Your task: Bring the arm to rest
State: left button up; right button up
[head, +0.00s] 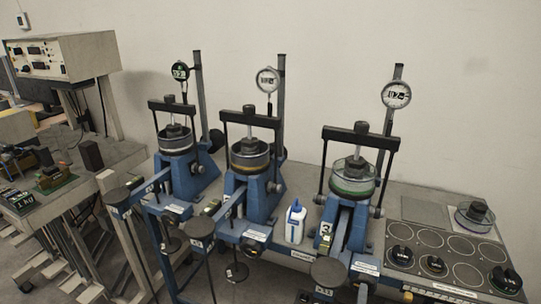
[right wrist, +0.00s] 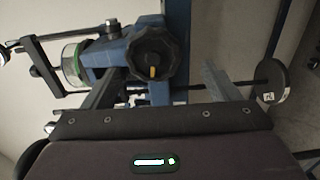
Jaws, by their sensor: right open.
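Three blue lever frames stand in a row on the bench in the head view: the left (head: 181,165), the middle (head: 254,180) and the right (head: 347,215). Each has a round cell, a black crossbar and a dial gauge on a post. In the right wrist view my right gripper (right wrist: 163,74) is open, its two fingers apart. A black knob (right wrist: 152,55) with a yellow mark, on a blue frame (right wrist: 105,55), shows beyond and between the fingers. I cannot tell whether they touch it. Neither gripper shows in the head view.
Weight hangers (head: 237,271) hang at the bench front. A white bottle (head: 295,223) stands between the middle and right frames. A tray of round recesses (head: 460,243) with several dark weights lies at right. A control box (head: 62,56) stands at back left.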

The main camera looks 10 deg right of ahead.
jog(key=s+a+f+m+g+y, duration=0.1)
jog(key=s+a+f+g+y, duration=0.15)
jog(key=f, duration=0.55)
jog(key=s+a+f+m+g+y, duration=0.15)
jog(key=s+f, duration=0.25)
jog(key=f, duration=0.4)
jog(key=s+a+f+g+y, duration=0.1)
jog(key=s+f+y, duration=0.15)
jog(key=f, duration=0.65)
jog(key=s+f+m+g+y, duration=0.1)
jog(key=s+f+m+g, duration=0.1)
jog(key=s+f, duration=0.3)
jog(key=s+a+f+m+g, duration=0.1)
jog(key=s+f+g, duration=0.3)
jog(key=s, duration=1)
jog(key=s+f+m+g+y, duration=0.1)
jog(key=s+f+m+g, duration=0.2)
jog(key=s+f, duration=0.4)
jog(key=s+m, duration=0.1)
jog(key=s, duration=0.2)
jog(key=shift+a+f+y, duration=0.15)
jog(key=shift+a+y, duration=0.15)
jog(key=shift+y, duration=0.05)
